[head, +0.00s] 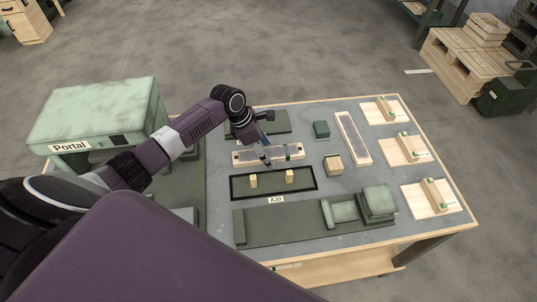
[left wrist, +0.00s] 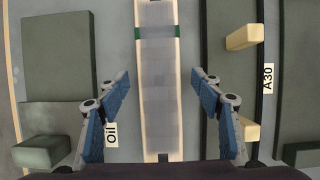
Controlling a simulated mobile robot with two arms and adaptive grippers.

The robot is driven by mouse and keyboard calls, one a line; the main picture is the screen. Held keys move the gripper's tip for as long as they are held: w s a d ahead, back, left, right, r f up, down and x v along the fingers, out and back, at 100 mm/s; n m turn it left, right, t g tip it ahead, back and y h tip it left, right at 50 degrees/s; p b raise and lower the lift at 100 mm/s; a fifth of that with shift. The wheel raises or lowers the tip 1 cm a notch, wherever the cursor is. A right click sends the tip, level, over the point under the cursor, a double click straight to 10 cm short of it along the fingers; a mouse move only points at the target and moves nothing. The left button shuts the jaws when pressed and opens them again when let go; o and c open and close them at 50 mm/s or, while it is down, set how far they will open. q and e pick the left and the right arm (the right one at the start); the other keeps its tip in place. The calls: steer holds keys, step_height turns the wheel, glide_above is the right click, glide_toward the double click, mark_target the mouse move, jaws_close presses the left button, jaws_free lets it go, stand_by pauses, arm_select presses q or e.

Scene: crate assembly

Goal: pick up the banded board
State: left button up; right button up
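The banded board (left wrist: 158,100) runs lengthwise down the middle of the left wrist view. It has pale wooden edges, a grey top and a green band across it near the top of the picture. In the head view the board (head: 289,152) lies flat near the middle of the table, partly hidden by my left gripper (head: 267,156). In the left wrist view my left gripper (left wrist: 159,78) is open, its blue-padded fingers on either side of the board, with visible gaps. Nothing is held. My right gripper is not in view.
A dark tray (head: 237,197) labelled A30 with two small wooden blocks lies just in front. A wooden cube (head: 333,165), another long board (head: 353,138) and several wooden plates (head: 378,111) lie to the right. A green portal (head: 95,110) stands at the left.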

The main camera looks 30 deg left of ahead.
arm_select(q)
steer(key=c, duration=1.3)
steer(key=shift+o, duration=0.2)
step_height(320, 180, up, 20)
steer(key=s+d+r+m+g, duration=0.2)
steer(key=s+d+m, duration=0.1)
steer(key=d+m, duration=0.3)
steer(key=s+d+r+m+g, duration=0.2)
steer(key=s+d+m+g, duration=0.1)
steer(key=d+m, duration=0.25)
steer(key=s+a+f+m+g+y, duration=0.1)
steer(key=s+m+g+y, duration=0.1)
steer(key=s+m, duration=1)
steer(key=shift+s+a+m+y+b, duration=0.2)
steer(key=shift+s+m+y+b, duration=0.2)
steer(key=shift+m+y, duration=0.5)
